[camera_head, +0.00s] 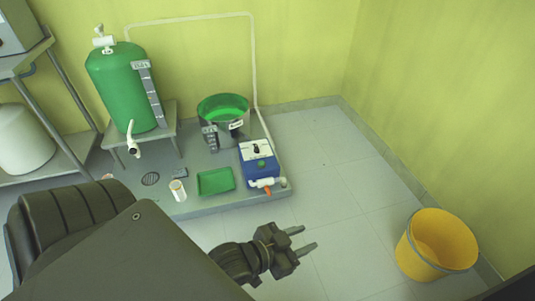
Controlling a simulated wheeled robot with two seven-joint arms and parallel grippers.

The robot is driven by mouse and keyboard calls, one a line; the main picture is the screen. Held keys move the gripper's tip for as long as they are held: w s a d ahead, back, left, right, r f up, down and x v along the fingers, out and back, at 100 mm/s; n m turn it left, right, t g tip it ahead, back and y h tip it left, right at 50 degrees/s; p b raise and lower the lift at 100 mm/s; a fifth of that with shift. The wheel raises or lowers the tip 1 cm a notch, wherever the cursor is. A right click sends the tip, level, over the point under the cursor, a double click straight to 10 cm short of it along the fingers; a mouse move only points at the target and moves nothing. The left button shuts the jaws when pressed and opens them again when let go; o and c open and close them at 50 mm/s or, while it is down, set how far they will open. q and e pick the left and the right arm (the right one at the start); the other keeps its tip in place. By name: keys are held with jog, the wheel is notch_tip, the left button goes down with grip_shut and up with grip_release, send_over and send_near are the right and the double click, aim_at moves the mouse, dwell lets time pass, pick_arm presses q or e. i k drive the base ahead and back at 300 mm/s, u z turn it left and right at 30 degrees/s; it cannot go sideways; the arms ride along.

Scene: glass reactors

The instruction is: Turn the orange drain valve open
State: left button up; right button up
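The orange drain valve (267,190) is a small handle below a white pipe fitting on the front of a blue box-shaped unit (260,170). The unit stands at the right end of a low grey platform. My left gripper (304,239) is in front of the platform, below and right of the valve in the picture, and apart from it. Its two fingers point right with a gap between them, and nothing is held. Whether the valve is open or shut is too small to tell. My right gripper is not in view.
A green tank (122,92) on a stand, a metal pot with green liquid (224,110), a green tray (215,181) and a white cup (177,190) are on the platform (268,197). A yellow bucket (436,244) stands at right. The tiled floor between is clear.

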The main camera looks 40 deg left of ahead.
aim_at(266, 188)
jog(key=u, duration=1.25)
jog(key=i, duration=0.35)
jog(key=z, duration=1.25)
